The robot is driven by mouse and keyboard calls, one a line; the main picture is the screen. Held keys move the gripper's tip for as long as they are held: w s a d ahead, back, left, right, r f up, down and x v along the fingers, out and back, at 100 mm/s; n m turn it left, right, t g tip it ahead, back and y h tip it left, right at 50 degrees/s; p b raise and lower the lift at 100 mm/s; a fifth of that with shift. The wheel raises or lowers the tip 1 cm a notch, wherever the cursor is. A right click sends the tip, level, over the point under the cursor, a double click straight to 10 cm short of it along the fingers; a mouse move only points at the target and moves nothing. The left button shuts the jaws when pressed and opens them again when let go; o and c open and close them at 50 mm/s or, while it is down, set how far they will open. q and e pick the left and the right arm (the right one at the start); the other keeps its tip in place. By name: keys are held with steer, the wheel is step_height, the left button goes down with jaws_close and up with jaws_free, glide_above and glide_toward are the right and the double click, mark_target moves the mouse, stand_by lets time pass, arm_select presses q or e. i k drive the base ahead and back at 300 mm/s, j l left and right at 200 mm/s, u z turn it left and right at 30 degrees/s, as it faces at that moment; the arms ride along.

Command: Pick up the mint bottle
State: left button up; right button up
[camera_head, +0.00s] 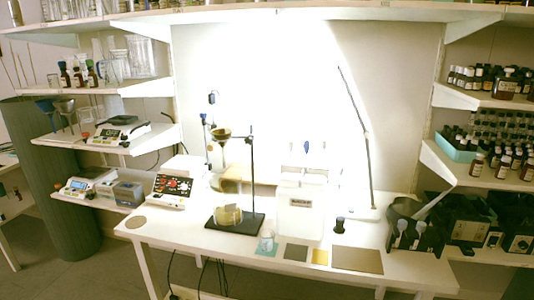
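No bottle can be singled out as the mint bottle; labels are too small to read. A few small dark bottles with coloured caps (78,77) stand on the upper left shelf, one with a greenish cap (91,74). Many brown bottles stand in rows on the right shelves, on the upper one (478,79) and the middle one (502,163). A small dark item, perhaps a bottle (340,226), stands on the white table (210,258) right of centre. Neither of my grippers is in view.
A ring stand (252,170), a white device (302,208), a small glass beaker (267,241) and flat square plates (357,259) occupy the table. A red-faced instrument (172,186) stands at its left. Black devices (470,218) stand at the right. A grey cylinder (48,185) stands far left.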

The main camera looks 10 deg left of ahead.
mark_target(92, 79)
steer(key=j, duration=5.5)
steer(key=i, duration=0.05)
